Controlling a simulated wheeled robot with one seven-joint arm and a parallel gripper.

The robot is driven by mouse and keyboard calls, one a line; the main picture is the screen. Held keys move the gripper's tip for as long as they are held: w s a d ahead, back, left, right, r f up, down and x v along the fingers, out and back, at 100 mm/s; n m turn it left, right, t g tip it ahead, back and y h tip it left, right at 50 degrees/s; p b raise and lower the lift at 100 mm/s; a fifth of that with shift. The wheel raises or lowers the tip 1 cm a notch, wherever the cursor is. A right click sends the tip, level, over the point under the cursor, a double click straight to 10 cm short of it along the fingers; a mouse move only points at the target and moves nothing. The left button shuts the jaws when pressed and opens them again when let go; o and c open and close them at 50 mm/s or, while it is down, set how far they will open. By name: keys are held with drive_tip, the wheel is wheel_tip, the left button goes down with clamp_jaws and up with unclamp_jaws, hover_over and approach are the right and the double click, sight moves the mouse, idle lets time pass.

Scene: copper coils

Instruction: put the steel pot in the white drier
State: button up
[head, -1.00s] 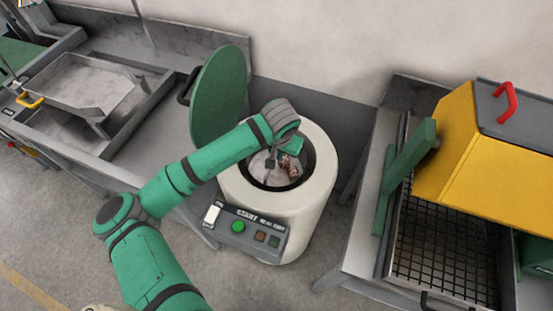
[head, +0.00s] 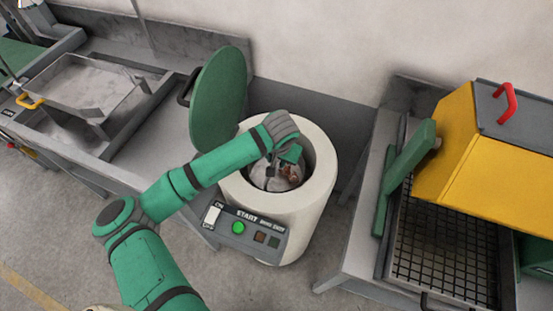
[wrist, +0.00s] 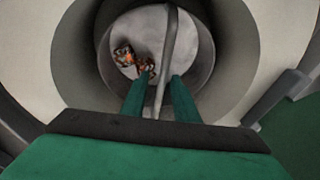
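The white drier (head: 318,205) stands at the centre with its round green lid (head: 220,95) raised. The steel pot (head: 262,178) is inside the drier's opening, holding copper pieces (head: 291,173). My gripper (head: 272,168) reaches down into the opening from above. In the wrist view, my gripper's two green fingers (wrist: 162,80) close in from both sides of the pot's thin grey bail handle (wrist: 169,40), and look shut on it. The pot's round grey interior (wrist: 202,55) and the copper pieces (wrist: 124,54) show beneath. The pot's base and its contact with the drier floor are hidden.
A control panel (head: 245,232) with a green button is on the drier's front. A grey table with a metal tray (head: 85,82) stands left. A yellow-hooded machine (head: 470,145) and black grid (head: 445,255) are right. Bare wall is behind.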

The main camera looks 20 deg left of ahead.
drive_tip(key=v, duration=1.2)
drive_tip(key=shift+f, duration=0.15)
